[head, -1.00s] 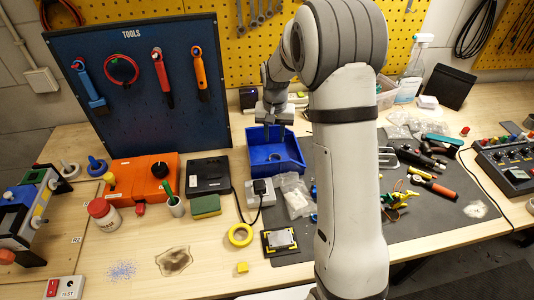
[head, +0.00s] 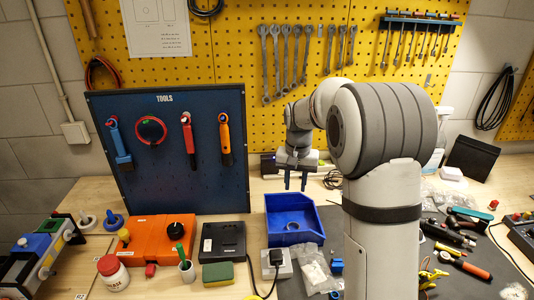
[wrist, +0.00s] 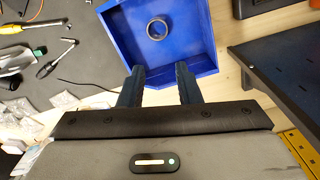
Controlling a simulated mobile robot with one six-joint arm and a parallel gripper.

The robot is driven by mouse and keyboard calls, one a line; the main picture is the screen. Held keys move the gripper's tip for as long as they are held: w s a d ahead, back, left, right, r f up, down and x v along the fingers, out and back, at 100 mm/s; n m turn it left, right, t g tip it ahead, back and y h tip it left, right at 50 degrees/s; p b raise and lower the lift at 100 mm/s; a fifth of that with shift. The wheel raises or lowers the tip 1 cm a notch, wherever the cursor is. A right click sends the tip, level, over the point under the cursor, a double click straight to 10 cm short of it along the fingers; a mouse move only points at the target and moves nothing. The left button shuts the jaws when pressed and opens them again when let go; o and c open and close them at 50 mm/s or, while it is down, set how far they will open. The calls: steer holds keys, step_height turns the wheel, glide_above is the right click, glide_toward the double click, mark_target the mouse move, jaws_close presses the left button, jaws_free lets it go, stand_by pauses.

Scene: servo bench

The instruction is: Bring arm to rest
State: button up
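My gripper (head: 296,182) is above the back of the bench, over the rear side of the blue bin in the head view. In the wrist view my gripper (wrist: 160,80) has its two fingers apart with nothing between them. The blue bin (head: 282,213) stands on the bench below it, and it also shows in the wrist view (wrist: 190,60). A grey ring (wrist: 157,28) lies inside the bin, near its middle.
The blue tool board (head: 170,185) stands upright left of my gripper. Behind is a yellow pegboard (head: 290,95) with wrenches. An orange box (head: 152,240) and a black box (head: 223,240) sit in front of the tool board. Tools lie on the dark mat at right.

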steer(key=s+r+n+t, duration=0.1)
steer(key=s+r, duration=0.2)
steer(key=s, duration=0.4)
steer(key=s+r+t, duration=0.1)
steer(key=s+r, duration=0.3)
steer(key=s, duration=0.2)
steer(key=s+d+f+n+t, duration=0.1)
steer(key=s+n, duration=0.1)
steer(key=s, duration=1.4)
steer(key=shift+s+d+f, duration=0.15)
steer(key=shift+s, duration=0.1)
